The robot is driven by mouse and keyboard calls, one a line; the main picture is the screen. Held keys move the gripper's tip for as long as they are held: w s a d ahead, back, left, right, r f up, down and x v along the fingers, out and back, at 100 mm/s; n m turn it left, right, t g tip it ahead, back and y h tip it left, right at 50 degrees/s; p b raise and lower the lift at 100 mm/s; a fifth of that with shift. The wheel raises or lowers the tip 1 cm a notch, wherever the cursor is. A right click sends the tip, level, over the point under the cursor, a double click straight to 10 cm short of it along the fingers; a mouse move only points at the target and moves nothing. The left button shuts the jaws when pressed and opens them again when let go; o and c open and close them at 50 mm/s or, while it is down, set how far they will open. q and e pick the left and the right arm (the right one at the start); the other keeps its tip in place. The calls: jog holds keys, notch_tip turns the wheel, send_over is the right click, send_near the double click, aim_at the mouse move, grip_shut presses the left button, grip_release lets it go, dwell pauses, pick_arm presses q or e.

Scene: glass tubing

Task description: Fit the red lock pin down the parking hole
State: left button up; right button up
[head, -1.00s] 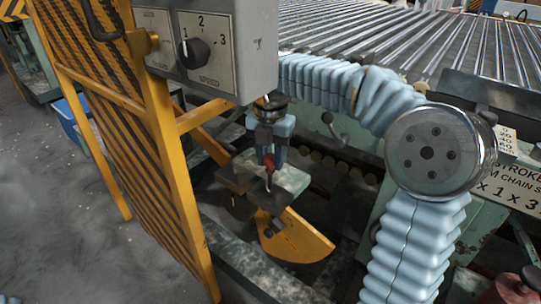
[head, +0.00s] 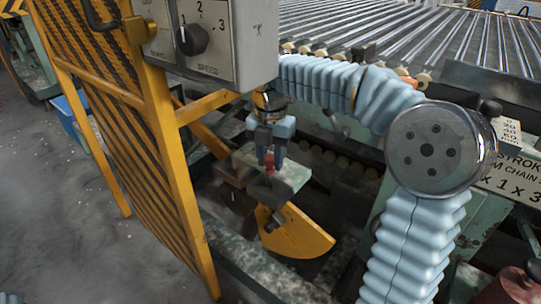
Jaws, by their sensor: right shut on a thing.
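My right gripper (head: 270,165) hangs in the middle of the head view, under the bent light-blue sleeved arm. It points down and is shut on the red lock pin (head: 269,160), whose red head shows between the fingers. The pin is over a grey-green plate (head: 289,178) above a yellow quarter-round piece (head: 297,236). The pin's lower end and the parking hole are too small or hidden to make out, so I cannot tell whether the pin is in a hole. My left gripper is not in view.
A yellow guard frame with dark mesh (head: 168,150) stands to the left of the gripper. A grey speed-dial box (head: 215,40) hangs just above it. A roller conveyor (head: 420,40) lies at the back right.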

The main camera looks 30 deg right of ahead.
aim_at(271, 173)
jog(key=shift+f+b, duration=1.45)
jog(key=shift+f, duration=1)
jog(key=o, duration=1.1)
notch_tip(271, 173, up, 14)
jog(key=p, duration=0.3)
jog(key=shift+f, duration=0.1)
